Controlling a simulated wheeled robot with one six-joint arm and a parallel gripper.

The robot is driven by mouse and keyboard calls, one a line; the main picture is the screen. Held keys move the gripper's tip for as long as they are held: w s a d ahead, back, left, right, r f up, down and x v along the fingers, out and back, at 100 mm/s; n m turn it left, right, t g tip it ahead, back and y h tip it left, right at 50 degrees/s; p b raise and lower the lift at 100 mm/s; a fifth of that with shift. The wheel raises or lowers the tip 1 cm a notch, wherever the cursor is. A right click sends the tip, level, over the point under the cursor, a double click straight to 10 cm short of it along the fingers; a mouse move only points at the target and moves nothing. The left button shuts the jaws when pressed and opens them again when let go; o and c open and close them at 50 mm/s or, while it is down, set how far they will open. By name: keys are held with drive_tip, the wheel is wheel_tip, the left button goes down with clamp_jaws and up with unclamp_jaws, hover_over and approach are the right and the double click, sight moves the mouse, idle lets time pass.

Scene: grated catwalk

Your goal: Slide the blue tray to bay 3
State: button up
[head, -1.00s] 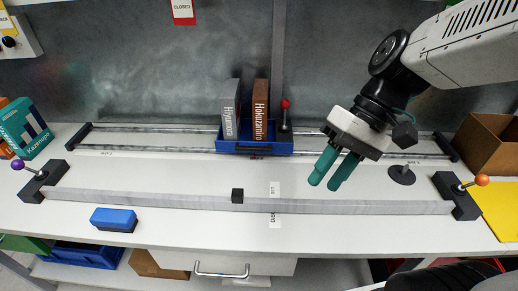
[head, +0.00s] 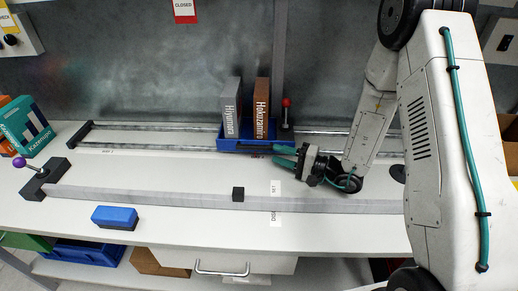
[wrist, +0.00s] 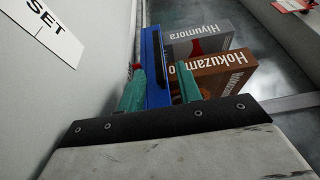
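The blue tray (head: 228,145) sits on the rails at the back of the bench, holding a grey book (head: 231,107), a brown book (head: 261,108) and, at its right, a red-knobbed lever (head: 286,112). My gripper (head: 281,156) is at the tray's front right, its teal fingers pointing left. In the wrist view my gripper (wrist: 160,72) has its fingers apart, with part of the blue tray (wrist: 154,60) showing between them. I cannot tell whether either finger touches it. A small label (head: 108,152) lies by the left rail end; my arm hides the right end.
A long grey bar (head: 150,195) with a small black block (head: 238,194) runs along the front. A purple-knobbed lever (head: 30,172) stands at its left end. A blue block (head: 115,217) lies in front. The rails left of the tray look clear.

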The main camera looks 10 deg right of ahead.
sight(261, 149)
drive_tip(key=shift+w+f, duration=0.15)
drive_tip(key=shift+f, duration=0.1)
drive_tip(key=x, duration=0.7)
drive_tip(key=shift+w+a+r, duration=0.1)
drive_tip(key=shift+w+a, duration=0.05)
drive_tip(key=shift+a, duration=0.05)
clamp_jaws()
